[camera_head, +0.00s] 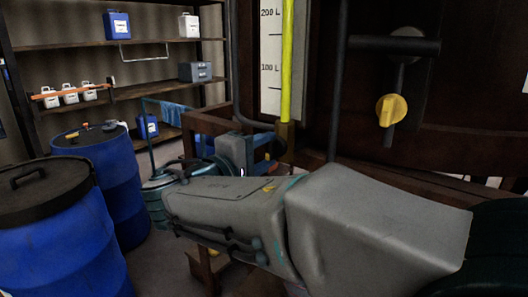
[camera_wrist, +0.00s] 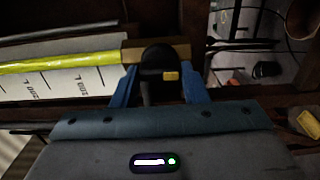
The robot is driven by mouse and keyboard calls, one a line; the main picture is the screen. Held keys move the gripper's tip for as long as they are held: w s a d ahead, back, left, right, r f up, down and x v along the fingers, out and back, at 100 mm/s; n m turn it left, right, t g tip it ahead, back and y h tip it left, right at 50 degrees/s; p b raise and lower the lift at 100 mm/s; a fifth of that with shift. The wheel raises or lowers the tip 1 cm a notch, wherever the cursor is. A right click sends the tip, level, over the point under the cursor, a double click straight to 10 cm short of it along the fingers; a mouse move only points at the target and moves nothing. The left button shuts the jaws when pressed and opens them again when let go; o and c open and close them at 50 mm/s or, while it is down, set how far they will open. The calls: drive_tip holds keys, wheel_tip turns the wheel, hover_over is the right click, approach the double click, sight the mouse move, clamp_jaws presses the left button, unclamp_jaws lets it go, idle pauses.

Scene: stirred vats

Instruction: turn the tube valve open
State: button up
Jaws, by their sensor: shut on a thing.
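The sight tube (camera_head: 287,60) holds bright yellow liquid and runs upright beside a white litre scale (camera_head: 270,75). It also shows lying across the left of the wrist view (camera_wrist: 60,62). A brass fitting (camera_wrist: 135,52) is at the tube's lower end. Next to it is the black tube valve handle (camera_wrist: 157,60) with a small yellow mark. My gripper (camera_wrist: 159,78) has its blue fingers on either side of this handle and is shut on it. In the head view, my gripper (camera_head: 272,147) is at the tube's foot, and my arm hides most of the handle.
A yellow knob (camera_head: 391,110) on a dark pipe is on the vat at right. Blue drums (camera_head: 105,180) stand at left, with shelves (camera_head: 110,91) of small containers behind. A wooden frame (camera_head: 210,122) is close to my gripper.

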drive_tip(key=o, duration=1)
drive_tip(key=v, duration=1.4)
drive_tip(key=shift+w, duration=0.1)
